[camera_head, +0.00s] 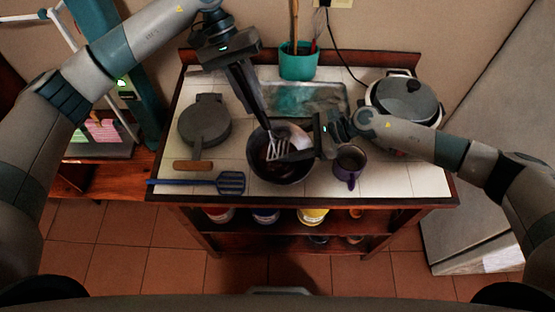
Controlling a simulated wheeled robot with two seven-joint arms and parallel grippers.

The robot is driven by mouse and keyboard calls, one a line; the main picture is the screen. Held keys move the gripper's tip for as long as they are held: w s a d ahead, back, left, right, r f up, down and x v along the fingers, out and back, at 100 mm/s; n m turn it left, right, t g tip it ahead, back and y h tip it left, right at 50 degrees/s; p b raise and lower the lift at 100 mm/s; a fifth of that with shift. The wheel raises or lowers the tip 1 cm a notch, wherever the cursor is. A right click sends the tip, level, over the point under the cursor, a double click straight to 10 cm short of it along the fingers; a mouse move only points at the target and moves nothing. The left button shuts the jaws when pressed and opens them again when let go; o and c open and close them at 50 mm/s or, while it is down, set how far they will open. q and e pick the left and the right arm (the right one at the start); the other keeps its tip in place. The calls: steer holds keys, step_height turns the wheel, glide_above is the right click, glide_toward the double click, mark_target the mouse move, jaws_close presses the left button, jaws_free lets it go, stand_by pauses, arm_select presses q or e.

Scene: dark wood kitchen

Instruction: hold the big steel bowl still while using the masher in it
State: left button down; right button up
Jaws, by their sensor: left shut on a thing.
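The big steel bowl (283,181) stands near the front middle of the tiled counter and looks dark, with a bright patch inside at the upper right. My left gripper (263,122) reaches down from above, shut on the masher. The masher's slotted metal head (278,149) is inside the bowl; its handle is largely hidden by the gripper. My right gripper (309,143) is at the bowl's right rim, with a dark finger reaching over the bowl. Whether it grips the rim cannot be told.
A purple mug (349,168) stands close to the bowl's right. A blue slotted spatula (231,183) and a dark round pan (204,124) lie left. Behind are a steel tray (325,98) and a teal utensil pot (299,62). A lidded cooker (405,98) stands back right.

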arm_select(q)
steer(key=shift+f, duration=1.55)
stand_by(0.8)
steer(key=shift+r, duration=1.5)
steer(key=shift+f, duration=1.55)
steer(key=shift+r, duration=1.55)
steer(key=shift+f, duration=1.65)
